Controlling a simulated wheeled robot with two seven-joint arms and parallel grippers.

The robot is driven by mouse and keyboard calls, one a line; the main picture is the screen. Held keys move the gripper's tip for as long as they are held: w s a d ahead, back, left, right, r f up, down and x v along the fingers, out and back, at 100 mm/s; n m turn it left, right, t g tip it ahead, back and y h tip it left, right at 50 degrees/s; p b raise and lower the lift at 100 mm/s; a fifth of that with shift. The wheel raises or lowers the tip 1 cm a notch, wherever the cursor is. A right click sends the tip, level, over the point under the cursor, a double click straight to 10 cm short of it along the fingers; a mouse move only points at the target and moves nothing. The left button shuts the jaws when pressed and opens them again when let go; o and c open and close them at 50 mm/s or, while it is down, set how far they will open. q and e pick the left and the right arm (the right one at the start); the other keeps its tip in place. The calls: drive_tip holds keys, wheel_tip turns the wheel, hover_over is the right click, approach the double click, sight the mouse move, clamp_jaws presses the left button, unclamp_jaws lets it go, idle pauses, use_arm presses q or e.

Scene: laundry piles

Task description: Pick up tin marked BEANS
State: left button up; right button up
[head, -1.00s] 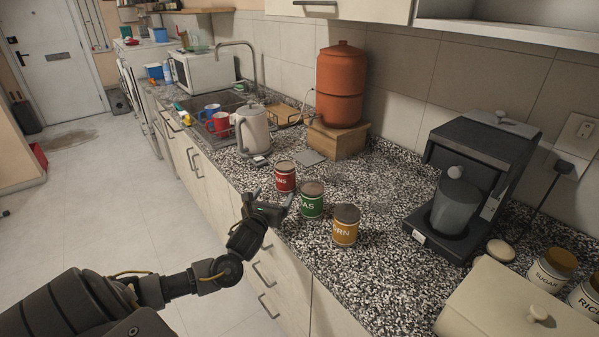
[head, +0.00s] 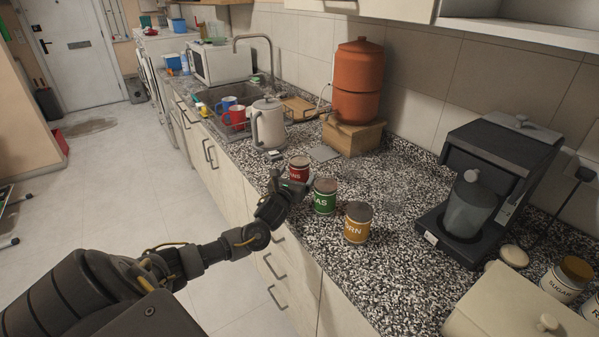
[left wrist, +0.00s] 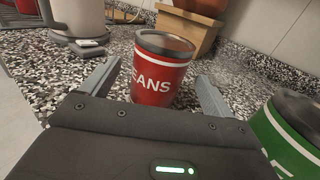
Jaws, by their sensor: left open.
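The red tin (head: 299,167) stands upright on the speckled counter, its label partly hidden in the head view. In the left wrist view the red tin (left wrist: 158,72) shows the letters "EANS" and stands just beyond and partly between my fingers. My left gripper (head: 292,181) is open and empty, at the counter's front edge beside the red tin; its two fingers show in the left wrist view (left wrist: 155,90). My right gripper is not in view.
A green tin (head: 325,197) stands close to the right of my left gripper, also at the wrist view's right edge (left wrist: 290,135). A kettle (head: 268,125) stands behind the red tin. The coffee machine (head: 485,190) is right.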

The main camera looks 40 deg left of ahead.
sight(303, 156)
use_arm(q)
drive_tip(key=shift+x, duration=1.9)
drive_tip(key=c, duration=1.3)
drive_tip(key=shift+r, duration=0.15)
drive_tip(key=shift+c, duration=0.5)
drive_tip(key=shift+a+r, duration=0.1)
drive_tip(key=shift+r, duration=0.2)
wheel_tip(303, 156, up, 2)
drive_tip(key=shift+r, duration=0.15)
drive_tip(key=s+a+r+b, duration=0.1)
drive_tip(key=s+a+r, duration=0.1)
drive_tip(key=s+r, duration=0.3)
drive_tip(key=s+a+r+b, duration=0.2)
drive_tip(key=s+r, duration=0.3)
drive_tip(key=s, duration=0.3)
drive_tip(key=shift+a, duration=0.3)
